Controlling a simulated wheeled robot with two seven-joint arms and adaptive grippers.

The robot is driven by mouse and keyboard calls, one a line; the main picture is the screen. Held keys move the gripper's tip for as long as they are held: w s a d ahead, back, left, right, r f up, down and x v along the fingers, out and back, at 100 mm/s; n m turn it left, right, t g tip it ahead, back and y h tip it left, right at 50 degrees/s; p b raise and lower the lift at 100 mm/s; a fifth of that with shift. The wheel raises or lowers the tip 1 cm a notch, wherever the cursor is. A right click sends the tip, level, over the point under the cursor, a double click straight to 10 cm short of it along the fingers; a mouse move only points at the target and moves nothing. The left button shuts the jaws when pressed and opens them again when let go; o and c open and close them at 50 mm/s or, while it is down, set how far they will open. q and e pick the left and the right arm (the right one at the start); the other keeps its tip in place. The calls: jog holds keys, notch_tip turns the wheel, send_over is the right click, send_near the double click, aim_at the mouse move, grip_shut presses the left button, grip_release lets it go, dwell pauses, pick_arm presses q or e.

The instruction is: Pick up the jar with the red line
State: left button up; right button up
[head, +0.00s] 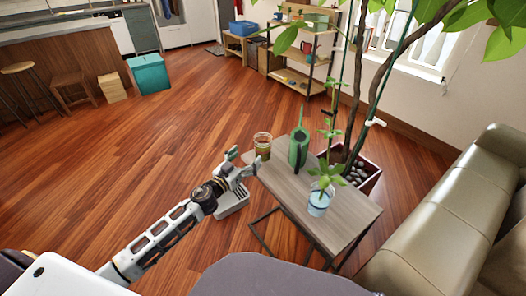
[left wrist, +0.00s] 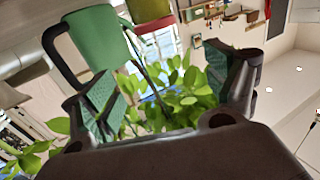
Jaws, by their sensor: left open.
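The jar (head: 263,147) is a small glass with a brownish-red band, upright at the far left end of the low wooden table (head: 345,212). My left gripper (head: 245,161) is open, at the table's left edge, just left of and nearer than the jar; nothing shows between its fingers. In the left wrist view my left gripper (left wrist: 163,85) has its fingers wide apart, with green leaves beyond them. A red and olive thing shows at the top of that view; I cannot tell whether it is the jar. My right gripper is not in view.
A green watering can (head: 299,147) stands right of the jar and also shows in the left wrist view (left wrist: 98,38). A glass with a plant (head: 319,201) stands at the table's near end. A potted tree and a sofa (head: 452,222) are to the right.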

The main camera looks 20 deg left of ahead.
aim_at(258, 143)
pick_arm(q)
jog(key=shift+x, duration=3.65)
jog(key=shift+f, duration=0.1)
jog(key=shift+w, duration=0.2)
jog(key=shift+r+x, duration=0.2)
jog(key=shift+x, duration=2.2)
jog(key=shift+a+f, duration=0.1)
jog(key=shift+w, duration=0.1)
jog(key=c, duration=1.1)
